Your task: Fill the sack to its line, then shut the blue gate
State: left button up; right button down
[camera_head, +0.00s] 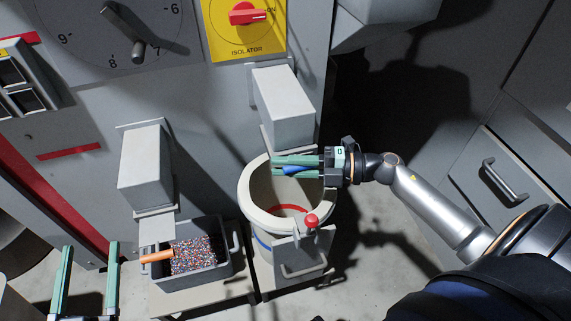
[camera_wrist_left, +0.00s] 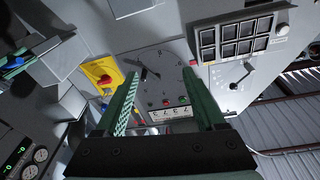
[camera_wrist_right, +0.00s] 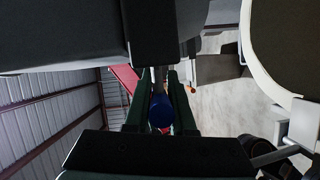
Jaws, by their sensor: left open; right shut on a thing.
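The sack (camera_head: 246,208) hangs open as a pale round-rimmed container below the right-hand grey chute. A red line (camera_head: 287,208) shows on its inside wall; no granules show in the visible part, and its bottom is hidden. My right gripper (camera_head: 296,167) is above the sack mouth at the chute's lower end, shut on the blue gate handle (camera_head: 290,170). The round blue end of the handle shows between the fingers in the right wrist view (camera_wrist_right: 161,110). The gate plate itself is hidden. My left gripper (camera_head: 88,280) is open and empty at the lower left.
A grey crate (camera_head: 236,262) of mixed coloured granules stands below the left chute (camera_head: 146,165), with an orange handle (camera_head: 157,256) at its left. A red knob (camera_head: 311,220) is at the sack's front. A dial (camera_head: 125,35) and yellow isolator switch (camera_head: 246,28) are on the panel.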

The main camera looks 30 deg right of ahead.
pick_arm(q)
notch_tip(320, 180, down, 10)
jog(key=s+n+g+y+p, duration=0.1)
jog(key=g+y, duration=0.1)
jog(key=g, duration=0.2)
jog(key=shift+s+a+f+n+p, duration=0.15)
jog(key=shift+s+a+n+p, duration=0.05)
jog(key=shift+n+p, duration=0.2)
pick_arm(e)
jog(key=shift+s+a, duration=0.2)
jog(key=shift+s, duration=0.8)
jog(key=c, duration=0.8)
grip_release()
jog(key=shift+o, duration=0.2)
pick_arm(q)
jog(key=s+f+g+p, duration=0.1)
jog(key=s+f+g, duration=0.2)
jog(key=f, duration=0.3)
jog(key=shift+s+f+n+g+y, duration=0.2)
jog(key=shift+f+n+g+y, duration=0.1)
jog(key=shift+n, duration=0.1)
pick_arm(e)
jog(key=v, duration=1.2)
jog(key=shift+d, duration=0.25)
jog(key=shift+s+r, duration=0.1)
jog(key=shift+c, duration=0.4)
